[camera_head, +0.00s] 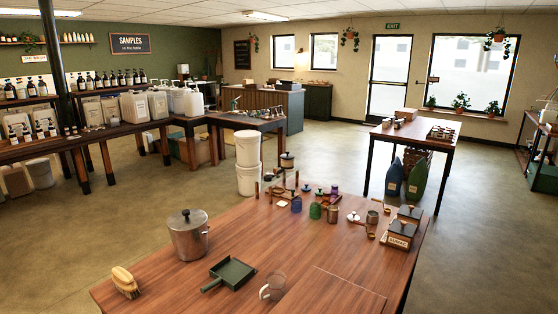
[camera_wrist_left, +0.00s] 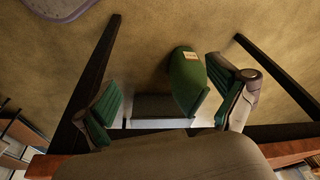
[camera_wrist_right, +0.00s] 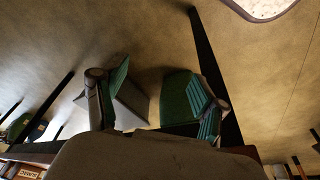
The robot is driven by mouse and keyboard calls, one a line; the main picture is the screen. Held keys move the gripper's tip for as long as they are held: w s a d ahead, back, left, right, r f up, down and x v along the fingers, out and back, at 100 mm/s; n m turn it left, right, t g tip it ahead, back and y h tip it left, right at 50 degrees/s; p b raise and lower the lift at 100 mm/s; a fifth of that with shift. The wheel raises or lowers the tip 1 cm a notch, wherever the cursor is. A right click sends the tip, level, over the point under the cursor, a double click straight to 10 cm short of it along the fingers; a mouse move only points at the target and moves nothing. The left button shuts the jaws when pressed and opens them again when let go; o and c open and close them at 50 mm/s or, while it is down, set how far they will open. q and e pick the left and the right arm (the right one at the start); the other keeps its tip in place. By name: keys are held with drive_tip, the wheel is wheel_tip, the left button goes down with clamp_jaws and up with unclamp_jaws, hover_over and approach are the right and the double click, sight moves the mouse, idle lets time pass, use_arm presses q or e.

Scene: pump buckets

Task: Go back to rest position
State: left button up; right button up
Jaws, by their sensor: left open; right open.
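The head view shows neither of my grippers. In the left wrist view, my left gripper (camera_wrist_left: 170,103) has its two green-padded fingers wide apart. A rounded green thing with a small label (camera_wrist_left: 186,80) shows between them, close to the right finger; I cannot tell its distance or whether it touches. In the right wrist view, my right gripper (camera_wrist_right: 160,103) is also spread open, with nothing visibly held. A plain dark green surface (camera_wrist_right: 178,98) shows beside its right finger; I cannot tell what it belongs to.
Open floor lies to the right.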

use_arm(q)
drive_tip(key=s+a+f+g, duration=0.1)
drive_tip(key=s+f, duration=0.3)
drive_tip(key=f, duration=0.6)
drive_tip(key=s+f, duration=0.4)
drive_tip(key=f, duration=0.5)
use_arm(e)
drive_tip(key=s+d+f+g, duration=0.1)
drive_tip(key=s+f, duration=0.3)
drive_tip(key=f, duration=0.6)
drive_tip(key=s+f, duration=0.4)
drive_tip(key=f, duration=0.5)
use_arm(q)
drive_tip(key=s+a+f, duration=0.2)
drive_tip(key=s+f, duration=0.6)
drive_tip(key=s, duration=0.3)
drive_tip(key=shift+s+a+g, duration=0.15)
drive_tip(key=shift+s+g, duration=0.1)
drive_tip(key=shift+g, duration=0.15)
use_arm(e)
drive_tip(key=s+d+f, duration=0.2)
drive_tip(key=s+f, duration=0.6)
drive_tip(key=s, duration=0.3)
drive_tip(key=shift+s+d+g, duration=0.15)
drive_tip(key=shift+s+g, duration=0.1)
drive_tip(key=shift+g, duration=0.15)
